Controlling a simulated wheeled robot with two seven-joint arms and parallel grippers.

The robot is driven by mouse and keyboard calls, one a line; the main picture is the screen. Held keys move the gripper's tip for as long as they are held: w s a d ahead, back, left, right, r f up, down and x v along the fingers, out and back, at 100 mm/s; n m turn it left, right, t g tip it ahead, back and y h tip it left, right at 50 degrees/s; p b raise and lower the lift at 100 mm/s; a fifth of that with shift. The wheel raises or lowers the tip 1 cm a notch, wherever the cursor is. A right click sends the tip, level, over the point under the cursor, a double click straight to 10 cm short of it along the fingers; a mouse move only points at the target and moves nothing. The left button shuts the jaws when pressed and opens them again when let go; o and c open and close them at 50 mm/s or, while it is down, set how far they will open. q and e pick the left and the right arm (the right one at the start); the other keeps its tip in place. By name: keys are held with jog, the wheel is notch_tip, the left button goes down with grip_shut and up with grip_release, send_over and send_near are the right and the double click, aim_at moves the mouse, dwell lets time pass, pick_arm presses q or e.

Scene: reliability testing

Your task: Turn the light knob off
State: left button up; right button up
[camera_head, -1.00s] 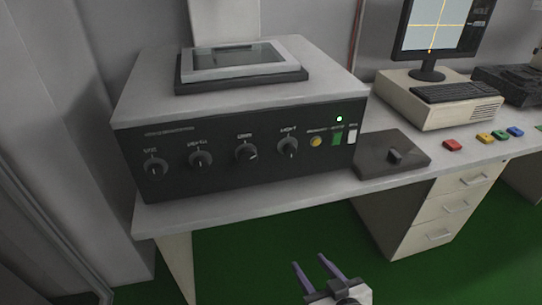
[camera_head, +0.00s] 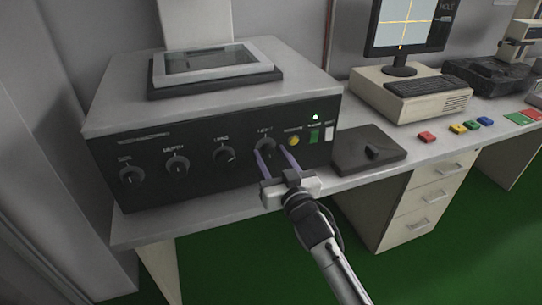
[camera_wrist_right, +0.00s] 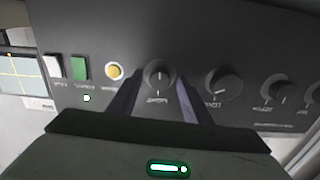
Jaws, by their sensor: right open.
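The light knob (camera_head: 265,144) is the rightmost of several dark round knobs on the black front panel of a grey machine (camera_head: 110,105). In the right wrist view the light knob (camera_wrist_right: 159,75) sits ahead of the fingers, its pointer line close to upright in that picture. My right gripper (camera_head: 274,158) is open, with its two purple fingertips to either side of the light knob. I cannot tell whether the fingers touch it. My left gripper is out of view.
Left of the light knob is another knob (camera_head: 223,155). To its right are a yellow button (camera_head: 293,141), a green switch (camera_head: 314,137) and a white switch (camera_head: 329,133). A dark flat box (camera_head: 368,150) lies on the desk to the right.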

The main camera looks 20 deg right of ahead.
jog(key=shift+w, duration=0.25)
jog(key=c, duration=1.1)
jog(key=shift+o, duration=0.2)
jog(key=shift+n, duration=0.3)
